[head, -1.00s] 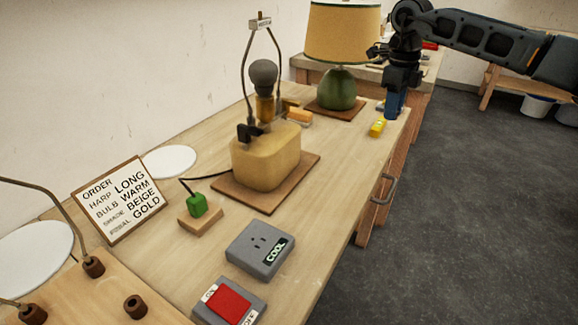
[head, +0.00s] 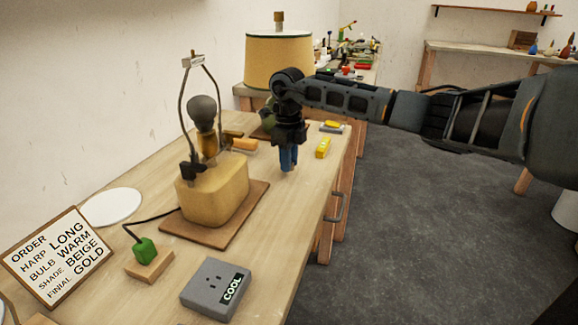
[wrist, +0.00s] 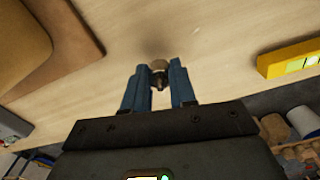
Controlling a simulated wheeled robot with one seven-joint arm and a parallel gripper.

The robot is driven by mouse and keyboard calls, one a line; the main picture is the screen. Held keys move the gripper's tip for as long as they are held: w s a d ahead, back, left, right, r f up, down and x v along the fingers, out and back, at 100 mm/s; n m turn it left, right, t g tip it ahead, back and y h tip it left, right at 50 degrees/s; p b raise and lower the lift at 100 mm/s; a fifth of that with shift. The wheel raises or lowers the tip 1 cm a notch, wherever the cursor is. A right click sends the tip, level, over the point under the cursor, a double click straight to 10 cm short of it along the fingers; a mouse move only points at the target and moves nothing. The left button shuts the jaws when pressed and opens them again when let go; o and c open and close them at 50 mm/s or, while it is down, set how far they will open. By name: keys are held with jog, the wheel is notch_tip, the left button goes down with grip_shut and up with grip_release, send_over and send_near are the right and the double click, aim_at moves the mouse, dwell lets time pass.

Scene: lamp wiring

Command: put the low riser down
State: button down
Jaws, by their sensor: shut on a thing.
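My gripper (head: 288,160) points down over the bench, to the right of the tan lamp base (head: 208,198). Its blue fingers are shut on a small brass and dark metal piece, the low riser (wrist: 158,72), which shows between the fingertips in the wrist view. In the head view the riser is too small or hidden to make out. The pale wood bench top (wrist: 200,30) lies below it; I cannot tell whether the riser touches it. The lamp has a harp (head: 181,105) around a grey bulb (head: 203,113).
A yellow level-like block (head: 323,147) lies right of my gripper. A shaded lamp (head: 278,62) stands behind it. An orange-handled tool (head: 244,144) lies by the lamp base. A grey COOL socket box (head: 215,287), green plug (head: 145,249) and order card (head: 58,258) are nearer. Bench front right is clear.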

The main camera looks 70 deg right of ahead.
jog(key=shift+f, duration=1)
jog(key=shift+f, duration=0.2)
jog(key=c, duration=0.9)
grip_release()
notch_tip(320, 180, up, 12)
jog(key=shift+w+r, duration=0.1)
jog(key=shift+r, duration=0.1)
